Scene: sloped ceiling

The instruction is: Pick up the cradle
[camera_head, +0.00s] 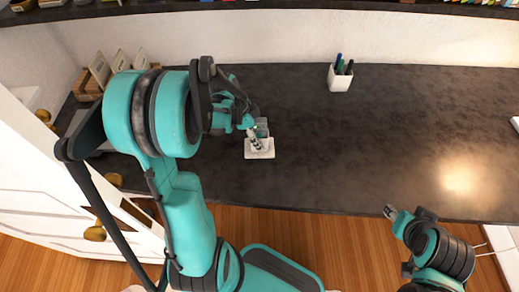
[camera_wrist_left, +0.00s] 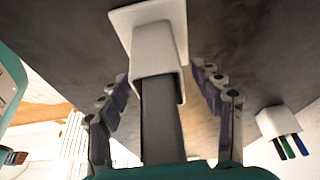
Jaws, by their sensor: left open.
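The cradle (camera_head: 262,154) is a small white piece with a flat square base, standing on the dark tabletop near its front edge. In the left wrist view the cradle (camera_wrist_left: 160,45) shows its base and a white upright block, with a dark bar (camera_wrist_left: 160,120) running from the block toward the camera. My left gripper (camera_head: 252,135) is at the cradle, partly covering it. In the left wrist view my left gripper (camera_wrist_left: 165,95) is open, one finger on each side of the block and bar, with visible gaps. My right gripper (camera_head: 391,212) is at the table's front edge at lower right, its fingers too small to read.
The dark tabletop (camera_head: 400,125) is clear to the right of the cradle. A white pen cup (camera_head: 340,80) stands at the back, and it also shows in the left wrist view (camera_wrist_left: 275,120). A wooden holder with cards (camera_head: 88,88) stands at the back left. A shelf (camera_head: 270,14) crosses the top.

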